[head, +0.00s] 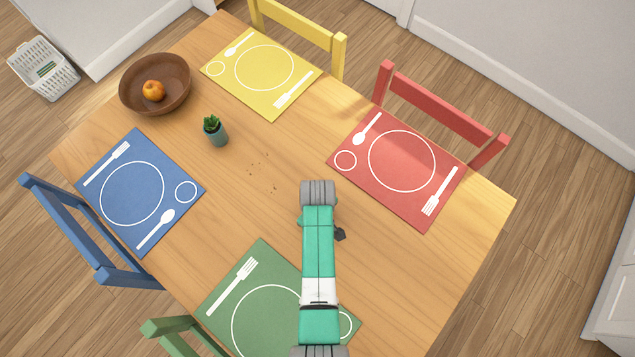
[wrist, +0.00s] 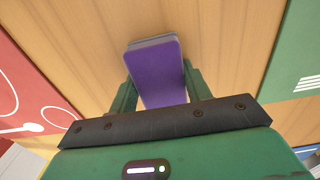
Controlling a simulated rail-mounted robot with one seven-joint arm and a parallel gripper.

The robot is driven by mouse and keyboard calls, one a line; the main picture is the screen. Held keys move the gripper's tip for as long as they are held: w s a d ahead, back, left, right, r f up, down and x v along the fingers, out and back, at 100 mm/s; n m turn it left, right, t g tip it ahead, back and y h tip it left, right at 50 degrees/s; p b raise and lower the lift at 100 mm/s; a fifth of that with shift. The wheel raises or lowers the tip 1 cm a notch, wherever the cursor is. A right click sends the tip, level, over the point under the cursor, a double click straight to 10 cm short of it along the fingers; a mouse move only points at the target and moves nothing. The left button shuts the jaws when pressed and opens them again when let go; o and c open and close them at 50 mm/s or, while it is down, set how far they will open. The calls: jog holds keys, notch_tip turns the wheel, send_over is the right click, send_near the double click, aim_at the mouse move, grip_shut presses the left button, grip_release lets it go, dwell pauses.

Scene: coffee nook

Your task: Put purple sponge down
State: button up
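The purple sponge (wrist: 155,66) shows in the wrist view, with a grey layer along its far edge. My gripper (wrist: 159,80) has one green finger on each side of it and is shut on it. Wooden table top shows beyond the sponge; I cannot tell how high the sponge is above it. In the head view my arm hides both gripper and sponge. The wooden table (head: 405,265) lies below the arm.
Dark crumbs (head: 262,170) lie mid-table. A potted plant (head: 216,132) and a brown bowl (head: 170,100) with an orange fruit (head: 153,91) stand to the left. Red (head: 440,180), green (head: 235,300), blue (head: 160,165) and yellow (head: 225,70) placemats line the edges.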

jog(key=o, duration=0.4)
jog(key=shift+o, duration=0.2)
notch_tip(320, 180, up, 12)
jog(key=p, duration=0.3)
jog(key=shift+w+r, duration=0.1)
jog(key=shift+r, duration=0.1)
